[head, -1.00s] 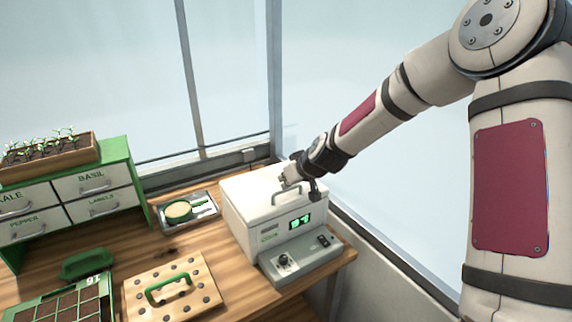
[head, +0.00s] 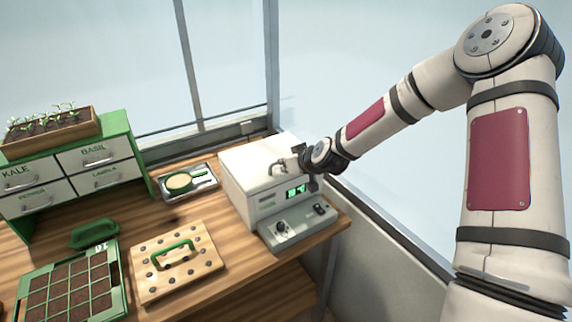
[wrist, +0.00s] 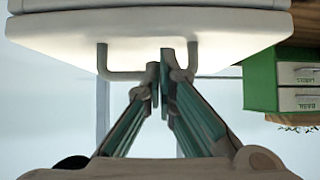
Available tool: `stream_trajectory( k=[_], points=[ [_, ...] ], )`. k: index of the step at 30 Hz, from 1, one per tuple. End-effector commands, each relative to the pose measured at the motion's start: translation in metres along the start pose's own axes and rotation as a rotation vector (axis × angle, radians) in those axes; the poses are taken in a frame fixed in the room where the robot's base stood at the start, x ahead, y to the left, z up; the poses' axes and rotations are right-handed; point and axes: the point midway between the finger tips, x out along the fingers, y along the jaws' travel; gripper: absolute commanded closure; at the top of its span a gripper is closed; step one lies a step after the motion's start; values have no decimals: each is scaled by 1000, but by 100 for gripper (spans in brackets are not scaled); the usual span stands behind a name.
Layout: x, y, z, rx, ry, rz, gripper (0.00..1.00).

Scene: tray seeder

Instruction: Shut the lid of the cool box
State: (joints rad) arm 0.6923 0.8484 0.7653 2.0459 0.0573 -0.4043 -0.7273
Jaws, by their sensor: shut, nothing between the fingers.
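The cool box (head: 240,190) is a white case with a green-lit display, standing at the right end of the wooden bench. Its white lid (head: 258,152) lies flat on top and looks down; the wrist view shows the lid (wrist: 70,30) from its front, with only a thin seam along the box. A grey handle (wrist: 122,74) sticks out from the lid's front. My gripper (wrist: 160,62) is shut and empty, its fingertips at the handle; I cannot tell whether they touch it. In the head view my gripper (head: 303,158) partly hides the handle and the box's right front.
A grey control panel (head: 300,232) sits in front of the box. Left of it are a small tray (head: 168,198) with a round sieve, a drilled wooden plate (head: 150,285) with a green handle, a seed tray (head: 118,290) and a green drawer cabinet (head: 140,160). Windows stand behind.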

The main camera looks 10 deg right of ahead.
Motion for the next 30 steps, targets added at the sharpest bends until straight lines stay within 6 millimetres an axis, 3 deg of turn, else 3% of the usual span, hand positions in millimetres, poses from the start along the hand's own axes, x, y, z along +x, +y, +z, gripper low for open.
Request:
stream_trajectory(
  k=[8,21,30],
  points=[
    [-8,0,-1,0,0,1,100],
    [-92,2,0,-2,0,4,100],
    [-118,0,0,0,0,1,100]
  ],
)
